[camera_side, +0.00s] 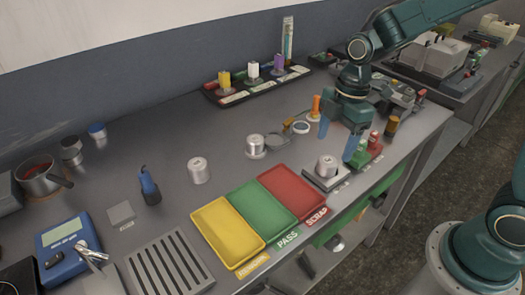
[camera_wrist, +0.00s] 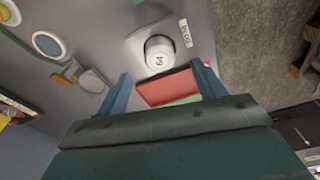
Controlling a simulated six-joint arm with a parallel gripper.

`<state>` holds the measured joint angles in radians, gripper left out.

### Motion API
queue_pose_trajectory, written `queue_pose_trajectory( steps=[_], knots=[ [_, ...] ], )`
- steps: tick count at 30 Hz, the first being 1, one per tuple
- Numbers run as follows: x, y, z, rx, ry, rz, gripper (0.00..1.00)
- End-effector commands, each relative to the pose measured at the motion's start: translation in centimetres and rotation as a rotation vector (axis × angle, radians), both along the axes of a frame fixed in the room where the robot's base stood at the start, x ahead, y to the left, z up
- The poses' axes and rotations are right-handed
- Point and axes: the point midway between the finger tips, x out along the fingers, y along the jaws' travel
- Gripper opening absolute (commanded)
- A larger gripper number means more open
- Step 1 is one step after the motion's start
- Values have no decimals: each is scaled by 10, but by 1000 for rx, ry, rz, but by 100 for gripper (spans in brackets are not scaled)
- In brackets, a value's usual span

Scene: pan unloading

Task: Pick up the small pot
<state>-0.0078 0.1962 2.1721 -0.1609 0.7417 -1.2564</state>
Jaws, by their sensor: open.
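A small silvery metal pot (camera_side: 326,167) stands upright on a square plate (camera_side: 316,182) near the bench's front edge, right of the red tray. The wrist view shows a light pot (camera_wrist: 160,55) with a dark mark on its lid, beyond the fingertips. My gripper (camera_side: 337,142) is open and empty, with its blue fingers pointing down above the bench behind that pot. In the wrist view my gripper (camera_wrist: 161,72) has its fingers wide apart, touching nothing visible. Two similar pots stand elsewhere: one left of centre (camera_side: 198,171) and one at mid-bench (camera_side: 256,146).
Yellow (camera_side: 228,233), green (camera_side: 262,210) and red (camera_side: 292,192) trays lie left of the plate. An orange-topped item (camera_side: 316,107) stands behind my gripper, and small red and green items (camera_side: 366,150) stand close on its right. A dark rack (camera_side: 257,83) lies at the back.

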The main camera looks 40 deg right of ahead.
Motion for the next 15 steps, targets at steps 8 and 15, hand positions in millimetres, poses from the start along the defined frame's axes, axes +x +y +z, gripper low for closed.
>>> queue_pose_trajectory(
  steps=[8,15],
  knots=[
    [0,2,-10,0,3,0,69],
    [1,5,-36,-1,4,-1,69]
  ],
)
